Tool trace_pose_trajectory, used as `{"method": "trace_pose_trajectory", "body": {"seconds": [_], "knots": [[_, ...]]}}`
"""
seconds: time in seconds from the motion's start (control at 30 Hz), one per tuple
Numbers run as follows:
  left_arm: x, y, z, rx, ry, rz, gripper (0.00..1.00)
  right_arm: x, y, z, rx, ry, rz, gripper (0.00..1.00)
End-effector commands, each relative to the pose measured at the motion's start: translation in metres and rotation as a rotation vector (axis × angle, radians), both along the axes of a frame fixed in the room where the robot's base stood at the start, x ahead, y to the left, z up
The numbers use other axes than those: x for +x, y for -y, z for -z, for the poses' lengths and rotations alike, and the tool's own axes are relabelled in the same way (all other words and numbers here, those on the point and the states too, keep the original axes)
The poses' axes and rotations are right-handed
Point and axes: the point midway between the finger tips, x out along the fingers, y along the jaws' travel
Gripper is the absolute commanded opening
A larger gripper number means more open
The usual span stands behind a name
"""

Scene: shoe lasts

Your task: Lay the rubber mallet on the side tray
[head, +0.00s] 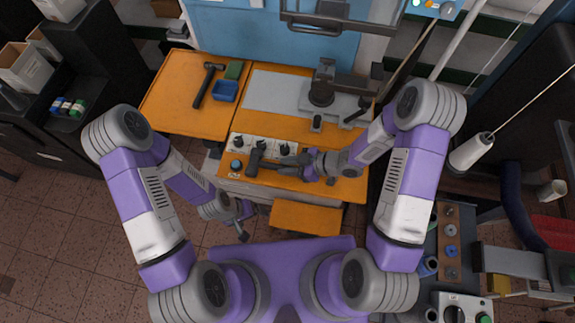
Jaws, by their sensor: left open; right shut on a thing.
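A dark mallet has its black head (255,162) over the front of the orange bench. My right gripper (288,167) is shut on its handle, with the head pointing left. I cannot tell whether the mallet touches the bench. The orange side tray (165,110) is at the left of the bench, apart from the mallet. A dark hammer (206,88) lies on it, beside a blue bin (225,91) and a green block (234,70). My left gripper (241,228) is open and empty, low in front of the bench's left part.
A panel with several dark knobs (262,146) runs along the bench front near the mallet. A dark press-like fixture (322,85) stands on the grey plate at the back right. A small orange shelf (306,217) juts out in front. The side tray's front left is clear.

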Motion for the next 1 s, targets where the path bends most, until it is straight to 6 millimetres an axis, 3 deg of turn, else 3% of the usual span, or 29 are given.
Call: {"method": "trace_pose_trajectory", "body": {"seconds": [0.2, 0.23, 0.37, 0.77, 1.0], "knots": [[0.000, 0.000, 0.004, 0.000, 0.000, 0.000, 0.90, 0.000, -0.001, 0.004, 0.002, 0.000, -0.001, 0.00], [0.000, 0.000, 0.003, 0.000, 0.000, 0.000, 0.90, 0.000, 0.000, 0.004, -0.001, -0.002, 0.000, 0.33], [0.000, 0.000, 0.003, 0.000, 0.000, 0.000, 0.90, 0.000, 0.000, 0.003, -0.001, -0.002, 0.000, 0.53], [0.000, 0.000, -0.002, 0.000, 0.000, 0.000, 0.90, 0.000, 0.000, -0.003, 0.000, 0.000, -0.001, 0.54], [0.000, 0.000, -0.010, 0.000, 0.000, 0.000, 0.90, -0.011, 0.041, -0.027, -0.002, 0.001, 0.003, 0.54]]}}
